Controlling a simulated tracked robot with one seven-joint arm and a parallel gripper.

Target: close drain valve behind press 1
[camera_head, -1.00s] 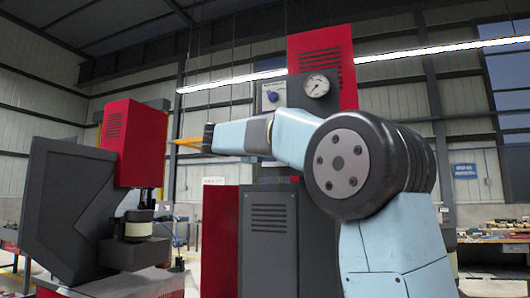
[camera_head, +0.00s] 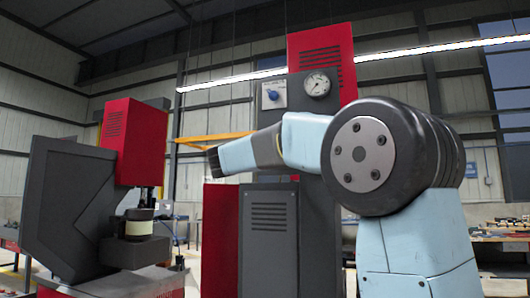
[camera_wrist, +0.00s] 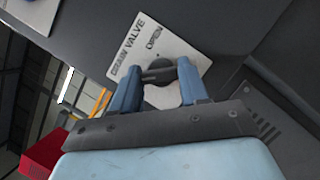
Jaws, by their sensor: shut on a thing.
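In the wrist view, a pale plate (camera_wrist: 182,45) on a dark grey panel reads "DRAIN VALVE", with "OPEN" printed near its upper edge. A dark valve handle (camera_wrist: 158,71) stands out from the plate. My gripper (camera_wrist: 159,68) is shut on this handle, with one blue finger on each side of it. The handle lies roughly crosswise between the fingers; its exact setting is hard to tell. In the head view, my arm reaches left across the press, and the valve and fingers cannot be made out there.
A grey and red cabinet (camera_head: 334,108) carries a round gauge (camera_head: 317,84) and a blue knob (camera_head: 271,96). A red and dark grey press (camera_head: 75,205) stands at the left. A yellow beam (camera_head: 215,138) shows behind my arm.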

